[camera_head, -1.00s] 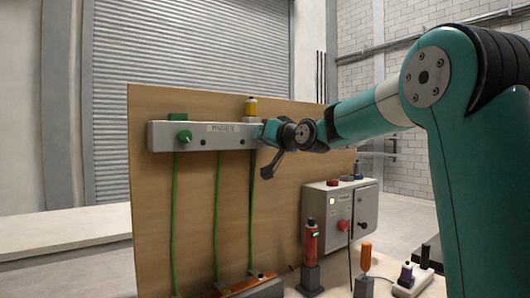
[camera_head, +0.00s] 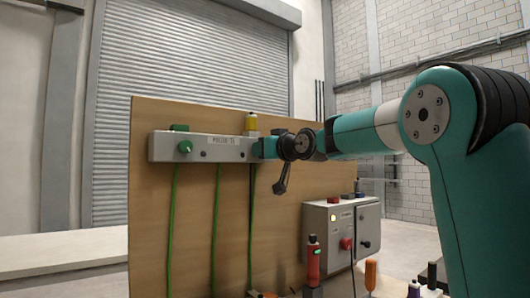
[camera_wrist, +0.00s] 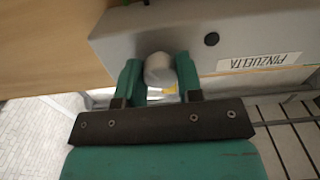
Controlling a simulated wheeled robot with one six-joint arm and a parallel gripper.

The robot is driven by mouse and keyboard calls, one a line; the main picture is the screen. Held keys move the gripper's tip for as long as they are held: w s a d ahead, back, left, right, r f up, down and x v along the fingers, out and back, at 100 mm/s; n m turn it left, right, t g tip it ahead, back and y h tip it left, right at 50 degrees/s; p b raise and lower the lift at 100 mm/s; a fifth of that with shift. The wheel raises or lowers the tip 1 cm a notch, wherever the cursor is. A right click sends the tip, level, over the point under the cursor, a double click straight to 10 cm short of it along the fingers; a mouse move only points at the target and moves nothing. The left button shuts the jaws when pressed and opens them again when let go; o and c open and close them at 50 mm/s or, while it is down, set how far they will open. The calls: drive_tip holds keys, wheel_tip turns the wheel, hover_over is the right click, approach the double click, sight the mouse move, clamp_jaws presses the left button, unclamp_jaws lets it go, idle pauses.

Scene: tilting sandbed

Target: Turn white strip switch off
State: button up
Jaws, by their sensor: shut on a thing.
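The white strip (camera_head: 228,155) is a long pale box fixed across the upper part of a wooden board. It has a label, dark round holes and a green knob (camera_head: 186,147) near its left end. My gripper (camera_head: 264,147) is at the strip's right end. In the wrist view my gripper (camera_wrist: 158,77) has its two green fingers shut on a round pale knob (camera_wrist: 157,69), which stands out from the strip (camera_wrist: 240,22) near one end. My gripper hides this knob in the head view. Whether the switch is on or off cannot be told.
The wooden board (camera_head: 205,230) carries green cables hanging below the strip. A yellow-topped item (camera_head: 251,123) stands behind the strip's top edge. A grey control box (camera_head: 341,235) with a red knob is at lower right, near a red bottle-like item (camera_head: 313,262).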

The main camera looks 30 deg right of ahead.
drive_tip(key=o, duration=0.9)
drive_tip(key=s+b, duration=0.1)
drive_tip(key=s, duration=0.4)
drive_tip(key=s+b, duration=0.1)
drive_tip(key=s, duration=0.5)
drive_tip(key=s+b, duration=0.1)
drive_tip(key=s, duration=0.5)
drive_tip(key=shift+s+d+b, duration=0.25)
drive_tip(key=shift+d+b, duration=0.05)
drive_tip(key=shift+b, duration=0.05)
